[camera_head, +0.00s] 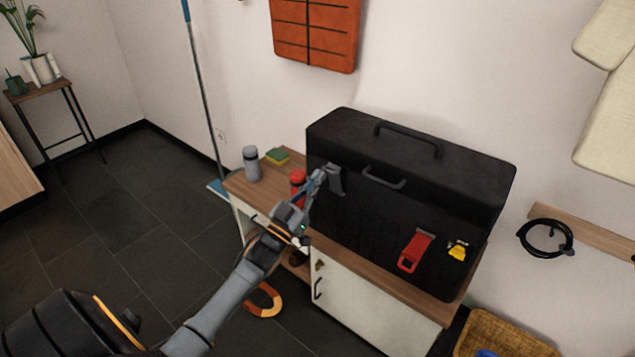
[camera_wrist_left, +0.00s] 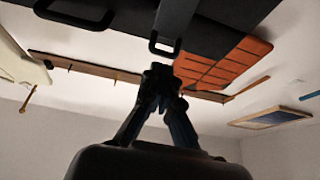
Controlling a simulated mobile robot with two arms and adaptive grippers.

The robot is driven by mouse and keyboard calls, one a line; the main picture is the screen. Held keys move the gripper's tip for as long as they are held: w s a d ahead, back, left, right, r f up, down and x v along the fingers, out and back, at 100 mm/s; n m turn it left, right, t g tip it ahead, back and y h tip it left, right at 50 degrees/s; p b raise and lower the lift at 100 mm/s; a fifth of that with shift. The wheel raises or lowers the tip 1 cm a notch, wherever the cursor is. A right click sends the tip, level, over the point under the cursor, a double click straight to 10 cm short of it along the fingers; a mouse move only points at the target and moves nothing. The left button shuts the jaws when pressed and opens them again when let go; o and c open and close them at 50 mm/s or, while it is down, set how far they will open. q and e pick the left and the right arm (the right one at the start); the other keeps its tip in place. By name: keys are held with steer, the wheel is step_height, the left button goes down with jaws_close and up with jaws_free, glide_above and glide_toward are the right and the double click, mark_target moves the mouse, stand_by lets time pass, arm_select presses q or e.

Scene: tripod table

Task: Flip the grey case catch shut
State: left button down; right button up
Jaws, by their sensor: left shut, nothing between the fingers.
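The black case (camera_head: 400,215) stands closed on a wood-topped cabinet. The grey catch (camera_head: 336,181) is on the left part of the case's front, and its flap appears to stick out from the face. My left gripper (camera_head: 318,180) is shut and empty, its tips right beside the catch. I cannot tell whether they touch. In the left wrist view, the shut fingers (camera_wrist_left: 160,76) point at a dark strip with a loop (camera_wrist_left: 164,46), likely the catch. My right gripper is out of view.
A red catch (camera_head: 415,250) and a yellow catch (camera_head: 457,251) are farther right on the case front. A front handle (camera_head: 384,179) is close right of the grey catch. A red-topped item (camera_head: 297,178), grey bottle (camera_head: 251,163) and sponge (camera_head: 277,156) stand left of the case.

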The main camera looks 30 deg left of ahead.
mark_target(324, 169)
arm_select(q)
steer(key=shift+w+f, duration=0.15)
steer(key=shift+w, duration=0.25)
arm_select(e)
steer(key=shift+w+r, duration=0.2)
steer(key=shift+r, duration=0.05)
arm_select(q)
steer(key=x, duration=0.3)
steer(key=shift+w+r+p, duration=0.1)
steer(key=shift+r+p, duration=0.25)
steer(key=shift+r, duration=0.05)
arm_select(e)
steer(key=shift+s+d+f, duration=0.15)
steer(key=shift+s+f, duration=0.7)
